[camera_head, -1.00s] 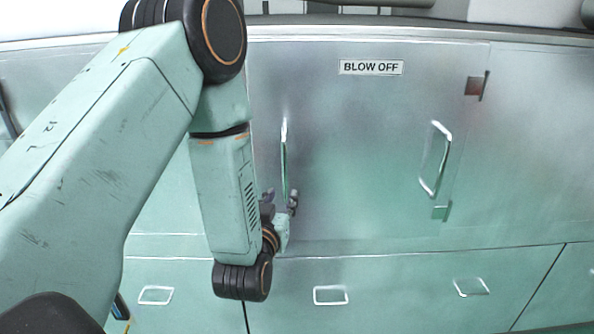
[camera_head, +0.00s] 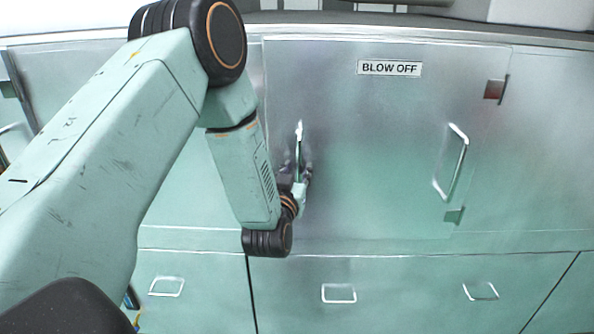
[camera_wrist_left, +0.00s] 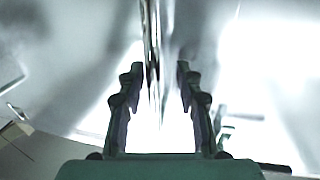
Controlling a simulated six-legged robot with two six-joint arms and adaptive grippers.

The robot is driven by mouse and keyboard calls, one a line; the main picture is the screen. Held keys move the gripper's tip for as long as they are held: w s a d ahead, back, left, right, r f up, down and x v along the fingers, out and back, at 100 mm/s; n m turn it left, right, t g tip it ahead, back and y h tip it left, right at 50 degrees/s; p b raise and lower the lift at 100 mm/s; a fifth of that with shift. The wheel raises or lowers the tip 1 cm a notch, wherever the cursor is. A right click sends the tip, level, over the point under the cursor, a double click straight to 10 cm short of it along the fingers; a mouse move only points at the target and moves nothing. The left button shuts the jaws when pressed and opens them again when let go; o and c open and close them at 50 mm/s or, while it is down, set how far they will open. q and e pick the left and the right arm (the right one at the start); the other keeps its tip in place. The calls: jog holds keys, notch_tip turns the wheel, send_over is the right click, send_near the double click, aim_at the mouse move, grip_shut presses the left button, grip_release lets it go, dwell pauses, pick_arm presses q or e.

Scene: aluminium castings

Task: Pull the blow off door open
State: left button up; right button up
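The blow off door (camera_head: 375,130) is a flat, shiny metal panel that looks shut, flush with the cabinet front. A label (camera_head: 389,68) reading "BLOW OFF" sits near its top. A vertical bar handle (camera_head: 299,140) is at the door's left side. My left gripper (camera_head: 302,176) is at the lower part of this handle, partly hidden by my arm. In the left wrist view, its two fingers (camera_wrist_left: 160,95) stand apart, with the handle bar (camera_wrist_left: 154,45) running between them and a gap on each side. My right gripper is out of view.
A second bar handle (camera_head: 452,160) is farther right, near a dark hinge-like bracket (camera_head: 495,88) and a small one below (camera_head: 455,215). Drawers with handles (camera_head: 339,293) run along the bottom. A worktop edge (camera_head: 430,32) runs above the door.

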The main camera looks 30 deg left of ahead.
pick_arm(q)
jog(key=shift+w+d, duration=0.1)
jog(key=shift+d, duration=0.3)
jog(key=shift+c, duration=0.3)
jog(key=shift+w, duration=0.1)
jog(key=shift+c, duration=0.8)
jog(key=shift+a, duration=0.25)
jog(key=c, duration=0.4)
jog(key=shift+d, duration=0.1)
grip_shut()
